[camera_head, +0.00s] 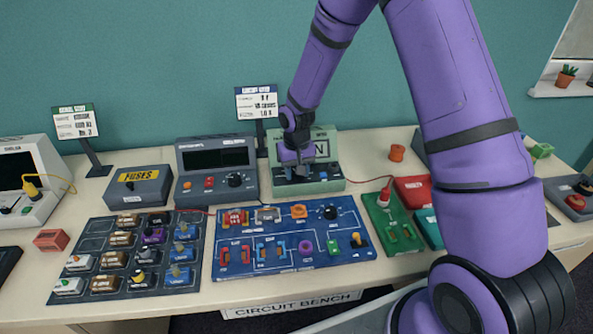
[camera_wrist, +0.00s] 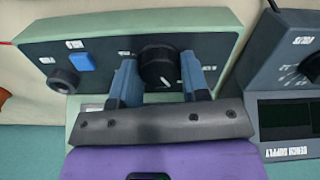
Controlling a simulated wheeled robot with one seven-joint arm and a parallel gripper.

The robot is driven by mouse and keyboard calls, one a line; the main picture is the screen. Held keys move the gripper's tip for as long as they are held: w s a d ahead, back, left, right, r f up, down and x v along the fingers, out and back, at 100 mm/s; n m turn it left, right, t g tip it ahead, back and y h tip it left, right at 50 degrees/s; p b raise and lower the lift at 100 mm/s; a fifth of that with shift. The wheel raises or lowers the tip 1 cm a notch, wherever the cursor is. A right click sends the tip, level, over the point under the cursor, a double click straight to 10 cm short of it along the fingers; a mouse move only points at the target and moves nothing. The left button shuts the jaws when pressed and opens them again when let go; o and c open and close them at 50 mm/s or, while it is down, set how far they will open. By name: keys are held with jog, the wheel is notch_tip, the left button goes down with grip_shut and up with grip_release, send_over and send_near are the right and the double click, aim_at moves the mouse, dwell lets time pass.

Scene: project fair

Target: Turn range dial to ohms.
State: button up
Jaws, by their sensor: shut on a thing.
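The range dial (camera_wrist: 157,66) is a round black knob with a white pointer line on the dark front panel of a pale green meter (camera_wrist: 222,22). In the head view the meter (camera_head: 330,184) stands at the back middle of the bench, and my arm hides much of it. My gripper (camera_wrist: 160,75) has a blue finger on each side of the dial and is shut on it. It also shows in the head view (camera_head: 298,172), low at the meter's front. The lettering around the dial is too small and partly hidden, so I cannot tell which range it points to.
Left of the meter stands a grey bench supply (camera_head: 219,160) with a dark display, also seen in the wrist view (camera_wrist: 290,75). A blue circuit board (camera_head: 290,268) lies in front. A green board (camera_head: 392,240) with a red plug sits to the right. Sign stands rise behind.

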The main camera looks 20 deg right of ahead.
jog(key=shift+n, duration=0.5)
jog(key=o, duration=0.9)
jog(key=shift+o, duration=0.2)
jog(key=shift+r, duration=0.1)
notch_tip(320, 180, up, 11)
jog(key=shift+f, duration=0.2)
